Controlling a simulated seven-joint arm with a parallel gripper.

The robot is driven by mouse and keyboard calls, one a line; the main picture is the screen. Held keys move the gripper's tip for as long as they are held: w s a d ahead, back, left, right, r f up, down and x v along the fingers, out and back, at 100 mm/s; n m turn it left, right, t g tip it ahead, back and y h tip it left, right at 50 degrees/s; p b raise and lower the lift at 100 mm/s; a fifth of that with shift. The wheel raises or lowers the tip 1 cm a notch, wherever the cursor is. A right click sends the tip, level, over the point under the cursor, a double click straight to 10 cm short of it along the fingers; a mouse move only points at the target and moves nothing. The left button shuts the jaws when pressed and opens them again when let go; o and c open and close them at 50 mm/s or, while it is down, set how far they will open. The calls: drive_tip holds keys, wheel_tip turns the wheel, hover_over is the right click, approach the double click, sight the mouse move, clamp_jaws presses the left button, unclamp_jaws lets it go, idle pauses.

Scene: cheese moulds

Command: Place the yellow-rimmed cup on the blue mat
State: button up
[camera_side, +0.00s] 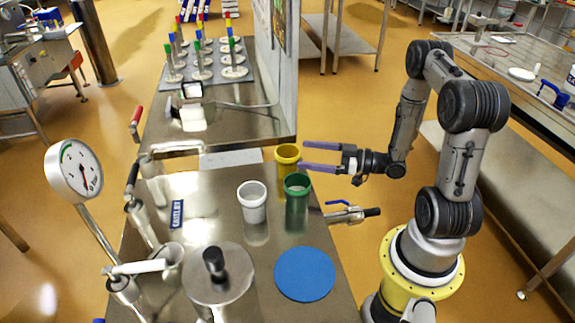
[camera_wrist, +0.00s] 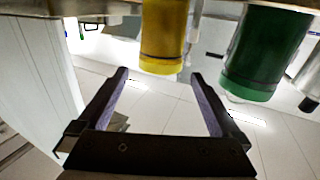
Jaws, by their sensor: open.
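The yellow-rimmed cup (camera_side: 287,152) stands upright on the steel table, at the back of a group of cups. It looks yellow all over and also shows in the wrist view (camera_wrist: 164,38), at the top. My gripper (camera_side: 302,156) is open and empty, level, to the right of this cup. Its two purple-padded fingers point left at the cup. In the wrist view the cup lies just beyond the gap between the fingertips (camera_wrist: 160,74); I cannot tell whether they touch it. The round blue mat (camera_side: 305,274) lies flat and bare near the table's front right.
A green cup (camera_side: 297,187) stands just in front of the yellow one and close to my fingers; it also shows in the wrist view (camera_wrist: 262,55). A white cup (camera_side: 252,203) stands to the left. A round lid with a black knob (camera_side: 216,275) is left of the mat.

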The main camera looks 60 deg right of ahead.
sight(298, 153)
drive_tip(key=shift+x, duration=3.25)
